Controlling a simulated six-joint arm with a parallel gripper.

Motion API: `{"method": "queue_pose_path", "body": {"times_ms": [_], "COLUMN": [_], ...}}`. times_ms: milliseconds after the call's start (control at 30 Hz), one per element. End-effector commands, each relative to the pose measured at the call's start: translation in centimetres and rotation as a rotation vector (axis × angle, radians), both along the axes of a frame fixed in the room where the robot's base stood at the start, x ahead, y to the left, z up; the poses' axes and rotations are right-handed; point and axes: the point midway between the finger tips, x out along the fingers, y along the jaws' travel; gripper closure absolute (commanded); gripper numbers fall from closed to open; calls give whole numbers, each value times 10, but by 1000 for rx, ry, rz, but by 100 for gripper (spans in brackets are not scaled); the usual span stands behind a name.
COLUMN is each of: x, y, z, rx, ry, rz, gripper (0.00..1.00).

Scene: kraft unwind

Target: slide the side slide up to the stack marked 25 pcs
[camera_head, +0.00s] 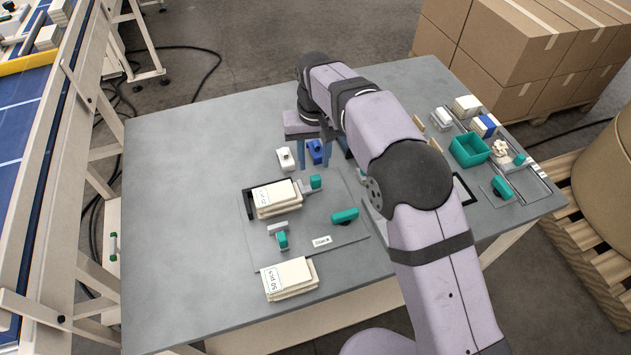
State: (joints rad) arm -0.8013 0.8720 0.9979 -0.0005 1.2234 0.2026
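A stack of cream cards (277,198) sits in a black corner frame (249,204) mid-table; its small label is hard to read. A front stack (290,279) is marked 50 pcs. A grey slide with a teal knob (316,182) stands at the back stack's right side; I cannot tell whether it touches. Another grey slide with a teal handle (282,239) lies between the two stacks. A separate teal handle (345,216) is to the right. Which one is the side slide is not clear. My gripper (315,165) is open, its two bluish fingers pointing down behind the back stack's knob.
A small label plate (322,241) lies on the fixture. At right are a teal bin (469,150), more stacks (467,106) and a teal handle (503,188).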

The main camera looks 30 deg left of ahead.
Motion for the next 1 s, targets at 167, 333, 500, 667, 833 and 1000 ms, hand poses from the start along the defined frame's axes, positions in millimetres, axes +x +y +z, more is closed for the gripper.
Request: {"method": "queue_pose_path", "body": {"times_ms": [167, 333, 500, 667, 833, 1000], "x": [-1, -4, -7, -8, -8, -8], "y": [-1, -4, -7, -8, -8, -8], "z": [9, 12, 12, 11, 11, 10], "rx": [8, 3, -5, -9, -7, -7], "ry": [17, 36, 47, 51, 52, 52], "rz": [-373, -760, -1088, -1286, -1377, -1387], "gripper": [66, 66, 66, 66, 66, 66]}}
